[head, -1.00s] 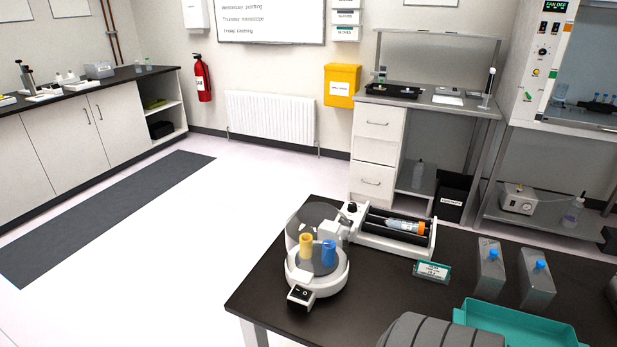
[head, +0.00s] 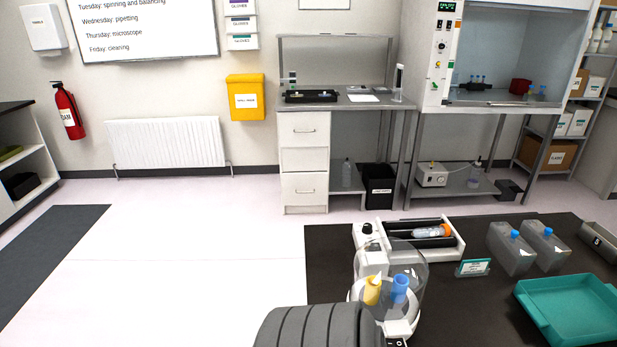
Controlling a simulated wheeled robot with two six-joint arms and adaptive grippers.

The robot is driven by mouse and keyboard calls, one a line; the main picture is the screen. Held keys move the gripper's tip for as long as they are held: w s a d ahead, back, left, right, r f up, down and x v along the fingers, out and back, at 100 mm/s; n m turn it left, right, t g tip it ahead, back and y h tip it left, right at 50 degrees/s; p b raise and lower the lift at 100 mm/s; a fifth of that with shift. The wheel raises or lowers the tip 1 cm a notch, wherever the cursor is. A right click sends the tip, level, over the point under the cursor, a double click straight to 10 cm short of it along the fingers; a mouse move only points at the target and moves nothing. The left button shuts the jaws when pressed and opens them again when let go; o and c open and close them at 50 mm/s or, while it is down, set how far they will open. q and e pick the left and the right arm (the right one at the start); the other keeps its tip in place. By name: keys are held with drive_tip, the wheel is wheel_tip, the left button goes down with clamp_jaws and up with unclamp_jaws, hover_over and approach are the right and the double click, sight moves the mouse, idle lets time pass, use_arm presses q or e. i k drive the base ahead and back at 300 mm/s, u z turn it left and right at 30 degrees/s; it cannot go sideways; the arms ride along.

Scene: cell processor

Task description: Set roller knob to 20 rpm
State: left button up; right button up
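The tube roller (head: 456,250) is a white unit with dark rollers on the black table, right of centre in the head view. A tube with an orange cap (head: 432,232) lies on its rollers. The roller's dark knob (head: 367,228) sits on top of the white control end at its left. The knob's setting is too small to read. Neither of my grippers is in view. A dark ribbed part of mine covers the bottom centre and the near left corner of the table.
A small centrifuge (head: 358,292) with a clear lid and yellow and blue tubes stands in front of the roller. A green sign (head: 473,268), clear flasks (head: 511,249) and a teal tray (head: 572,309) are to the right. Open floor (head: 190,260) lies left of the table.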

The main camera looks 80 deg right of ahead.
sight(368, 228)
drive_tip(key=i, duration=1.6)
drive_tip(key=z, duration=3.25)
drive_tip(key=i, duration=1.85)
drive_tip(key=z, duration=1.35)
